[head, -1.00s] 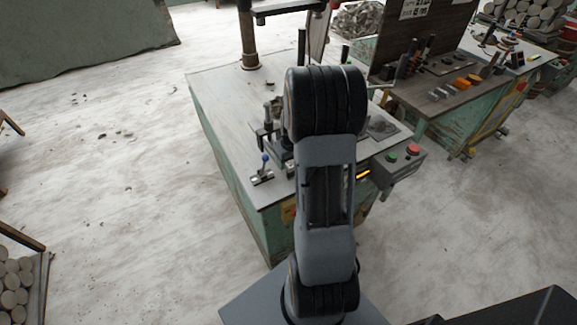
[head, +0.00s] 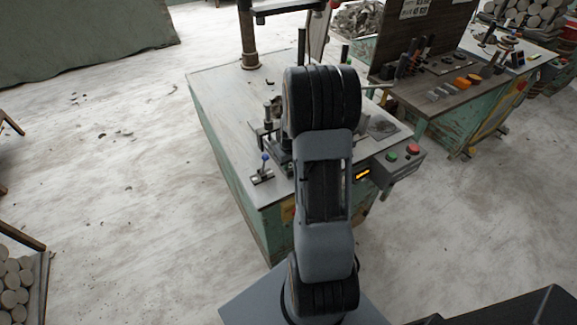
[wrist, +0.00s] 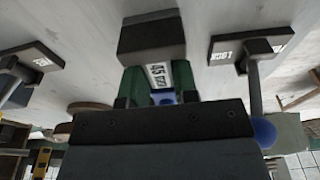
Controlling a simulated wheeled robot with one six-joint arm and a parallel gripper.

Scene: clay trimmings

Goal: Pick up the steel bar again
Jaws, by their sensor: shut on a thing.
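In the wrist view my gripper (wrist: 158,85) has its two green fingers close together on a piece with a white "45" label. A dark grey block with a paler face (wrist: 150,38), which looks like the steel bar, shows just beyond the fingertips. Whether the labelled piece and the block are one thing I cannot tell. In the head view my arm hides the gripper and the bar. The clamp fixture (head: 270,130) stands on the bench just left of my arm.
A blue-knobbed lever (head: 264,165) stands at the bench's front left. Its blue ball (wrist: 262,130) seems to show in the wrist view, near a plate marked "LOCK" (wrist: 235,48). A control box (head: 397,165) sits at the bench's right edge. The bench's left top (head: 222,98) is clear.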

